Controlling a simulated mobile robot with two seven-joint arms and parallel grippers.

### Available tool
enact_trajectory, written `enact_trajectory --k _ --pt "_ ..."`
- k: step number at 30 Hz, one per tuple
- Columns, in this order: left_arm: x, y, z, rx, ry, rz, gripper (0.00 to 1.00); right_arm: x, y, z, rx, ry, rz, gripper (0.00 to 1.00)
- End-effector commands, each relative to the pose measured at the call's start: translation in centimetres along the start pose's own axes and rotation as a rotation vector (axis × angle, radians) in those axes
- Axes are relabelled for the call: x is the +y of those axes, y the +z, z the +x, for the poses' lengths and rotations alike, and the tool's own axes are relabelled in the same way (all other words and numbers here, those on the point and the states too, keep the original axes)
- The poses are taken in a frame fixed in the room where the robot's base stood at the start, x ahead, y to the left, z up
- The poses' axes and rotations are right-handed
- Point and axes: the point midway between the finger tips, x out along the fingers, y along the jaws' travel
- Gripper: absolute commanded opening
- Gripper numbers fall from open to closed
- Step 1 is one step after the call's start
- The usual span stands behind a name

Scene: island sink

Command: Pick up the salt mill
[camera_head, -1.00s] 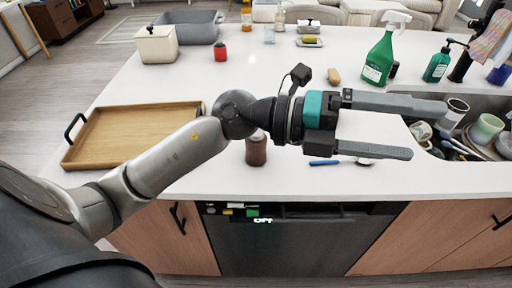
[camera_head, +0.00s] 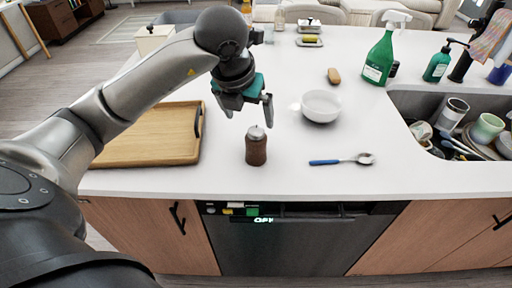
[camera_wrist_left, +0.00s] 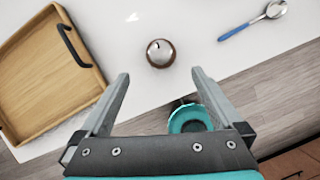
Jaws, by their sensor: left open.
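The salt mill (camera_head: 256,150) is a short brown cylinder with a silver top, standing upright on the white counter near its front edge. In the left wrist view the salt mill (camera_wrist_left: 160,53) shows from above, just beyond the fingertips and roughly midway between them. My left gripper (camera_head: 249,117) points down, open and empty, above and slightly behind the mill in the head view. Its two spread fingers also frame the left wrist view (camera_wrist_left: 160,76). I see no contact with the mill. My right gripper is not in view.
A wooden tray (camera_head: 150,152) with dark handles lies left of the mill. A blue-handled spoon (camera_head: 340,161) lies to the right, and a white bowl (camera_head: 321,106) stands behind it. A green spray bottle (camera_head: 379,58) and a sink full of dishes (camera_head: 440,98) are farther right.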

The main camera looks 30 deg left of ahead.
Motion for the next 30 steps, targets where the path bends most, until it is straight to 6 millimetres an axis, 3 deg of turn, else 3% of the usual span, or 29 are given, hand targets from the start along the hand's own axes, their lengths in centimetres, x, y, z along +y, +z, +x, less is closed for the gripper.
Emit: enact_trajectory --k 3,9,17,25,30 --pt "-0.1 -0.2 3.0 0.008 -0.001 0.000 1.00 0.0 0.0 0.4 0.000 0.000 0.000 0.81" --pt "-0.1 -0.2 6.7 0.007 -0.003 0.002 1.00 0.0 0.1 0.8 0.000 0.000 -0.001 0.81" --pt "-0.2 0.0 8.5 0.003 -0.005 0.004 1.00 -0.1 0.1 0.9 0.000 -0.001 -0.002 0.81" --pt "-0.2 0.2 12.2 0.006 -0.005 0.003 1.00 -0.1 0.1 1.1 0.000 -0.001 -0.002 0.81" --pt "-0.2 0.3 13.3 0.003 -0.005 0.004 1.00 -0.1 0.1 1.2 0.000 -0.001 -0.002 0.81"
